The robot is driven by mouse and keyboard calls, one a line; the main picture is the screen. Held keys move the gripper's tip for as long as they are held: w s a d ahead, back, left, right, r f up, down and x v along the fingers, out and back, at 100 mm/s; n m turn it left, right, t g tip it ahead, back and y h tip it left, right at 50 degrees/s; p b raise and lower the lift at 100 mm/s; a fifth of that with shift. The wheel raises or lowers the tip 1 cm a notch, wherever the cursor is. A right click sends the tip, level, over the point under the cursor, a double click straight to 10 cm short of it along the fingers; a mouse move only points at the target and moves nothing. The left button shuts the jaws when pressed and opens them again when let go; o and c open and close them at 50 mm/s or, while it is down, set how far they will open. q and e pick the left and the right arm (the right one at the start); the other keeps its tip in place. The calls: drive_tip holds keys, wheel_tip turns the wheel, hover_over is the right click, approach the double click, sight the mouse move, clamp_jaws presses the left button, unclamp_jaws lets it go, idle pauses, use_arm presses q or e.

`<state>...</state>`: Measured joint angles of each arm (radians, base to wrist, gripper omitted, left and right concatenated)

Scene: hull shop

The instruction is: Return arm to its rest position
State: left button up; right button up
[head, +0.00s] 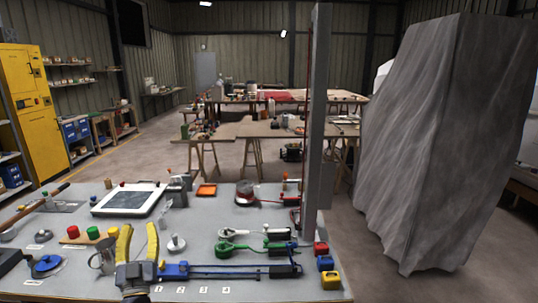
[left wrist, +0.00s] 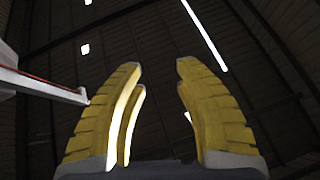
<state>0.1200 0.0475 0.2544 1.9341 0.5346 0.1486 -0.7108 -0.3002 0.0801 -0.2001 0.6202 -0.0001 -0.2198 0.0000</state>
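My left gripper (head: 138,228) stands at the front edge of the workbench in the head view, its two yellow fingers pointing up. The fingers are spread apart with nothing between them. In the left wrist view the same open fingers (left wrist: 158,66) frame only the dark ceiling and its bright light strips. A metal mug (head: 102,257) is just left of the gripper, partly hidden; I cannot tell whether they touch. My right gripper does not show in either view.
The grey workbench (head: 205,212) holds a white-framed tablet (head: 130,199), red and green knobs (head: 93,232), a blue bar tool (head: 225,270), and colored blocks (head: 328,265) at the right. A tall grey post (head: 317,120) rises at the right side. A large draped shape (head: 440,140) stands beyond.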

use_arm(q)
drive_tip(key=s+d+f+m+g+h, duration=0.2)
drive_tip(key=s+d+f+m+g, duration=0.15)
drive_tip(key=f, duration=0.35)
drive_tip(key=s+d+f+m+g+h, duration=0.25)
drive_tip(key=s+d+f, duration=0.2)
drive_tip(key=f, duration=0.35)
drive_tip(key=s+d+f+m+g+h, duration=0.3)
drive_tip(key=d+f, duration=0.2)
drive_tip(key=f, duration=0.2)
drive_tip(key=s+a+f+m+g+y, duration=0.15)
drive_tip(key=s+f+g, duration=0.25)
drive_tip(key=s, duration=0.7)
drive_tip(key=s+a+f+g+y, duration=0.25)
drive_tip(key=s+f, duration=0.25)
drive_tip(key=s, duration=0.6)
drive_tip(key=s+d+f+g+h, duration=0.1)
drive_tip(key=d+f+g, duration=0.15)
drive_tip(key=f, duration=1.25)
drive_tip(key=s+d+f+g+h, duration=0.15)
drive_tip(key=d+f, duration=0.25)
drive_tip(key=f, duration=1.1)
drive_tip(key=s+f+n+g+h, duration=0.2)
drive_tip(key=s+f+n, duration=0.1)
drive_tip(key=s+f, duration=1.8)
drive_tip(key=shift+s+a+n, duration=0.2)
drive_tip(key=shift+s+n, duration=0.05)
drive_tip(key=shift+n, duration=0.1)
